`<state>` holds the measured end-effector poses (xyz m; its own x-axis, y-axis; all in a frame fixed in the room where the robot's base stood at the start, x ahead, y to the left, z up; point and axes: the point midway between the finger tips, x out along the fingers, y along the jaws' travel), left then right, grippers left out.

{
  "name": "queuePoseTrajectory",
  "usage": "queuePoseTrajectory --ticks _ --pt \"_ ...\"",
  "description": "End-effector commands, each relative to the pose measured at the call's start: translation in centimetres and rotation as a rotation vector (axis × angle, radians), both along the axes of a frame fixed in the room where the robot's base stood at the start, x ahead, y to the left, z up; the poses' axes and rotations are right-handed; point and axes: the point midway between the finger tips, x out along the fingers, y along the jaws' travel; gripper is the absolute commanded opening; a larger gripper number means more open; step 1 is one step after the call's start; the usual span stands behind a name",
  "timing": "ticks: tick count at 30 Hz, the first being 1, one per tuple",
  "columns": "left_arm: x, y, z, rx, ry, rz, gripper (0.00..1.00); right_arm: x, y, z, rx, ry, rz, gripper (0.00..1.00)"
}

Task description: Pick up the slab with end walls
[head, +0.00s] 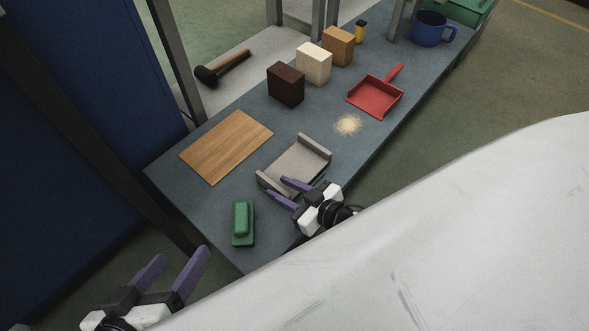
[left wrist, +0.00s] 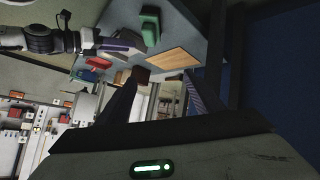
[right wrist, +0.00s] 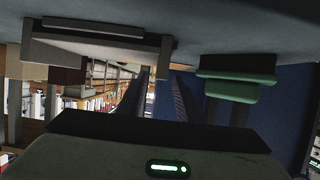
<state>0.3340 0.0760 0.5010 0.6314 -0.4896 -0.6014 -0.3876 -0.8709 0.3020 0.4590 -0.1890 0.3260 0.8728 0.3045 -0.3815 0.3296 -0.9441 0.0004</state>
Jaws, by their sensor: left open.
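The slab with end walls (head: 297,166), a grey plate with a raised wall at each end, lies on the blue-grey bench top. It also shows upside down in the right wrist view (right wrist: 95,53). My right gripper (head: 274,186) is at the slab's near end, fingers apart. In the right wrist view the fingers (right wrist: 163,75) appear on either side of one end wall; contact cannot be told. In the head view the fingers cover part of that near end. My left gripper (head: 185,254) is open and empty, off the bench at lower left.
On the bench (head: 215,228), a green block (head: 242,224) and wooden board (head: 227,146) lie near the slab. Behind are dark (head: 286,85), cream (head: 313,64) and tan (head: 339,46) blocks, a red dustpan (head: 377,97), crumbs (head: 347,125) and a blue mug (head: 429,30).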

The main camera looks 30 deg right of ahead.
Motion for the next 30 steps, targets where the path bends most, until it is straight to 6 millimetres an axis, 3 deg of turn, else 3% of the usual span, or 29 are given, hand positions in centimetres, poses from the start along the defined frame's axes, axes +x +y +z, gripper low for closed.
queuePoseTrajectory --ticks 4,12,18,30 --pt "0.1 -0.4 0.5 -0.032 -0.025 0.0 0.61 1.6 0.5 -0.9 0.0 0.0 0.0 0.33" --pt "0.1 -0.5 1.2 -0.044 -0.035 -0.001 0.61 1.8 0.7 -0.9 0.0 0.002 0.0 0.33" --pt "0.1 -0.5 1.2 -0.043 -0.034 -0.001 0.61 1.8 0.7 -0.9 0.001 0.001 0.0 0.01" --pt "0.0 -0.5 0.8 -0.039 -0.027 -0.002 0.61 1.8 0.7 -0.9 0.001 0.001 0.0 0.0"
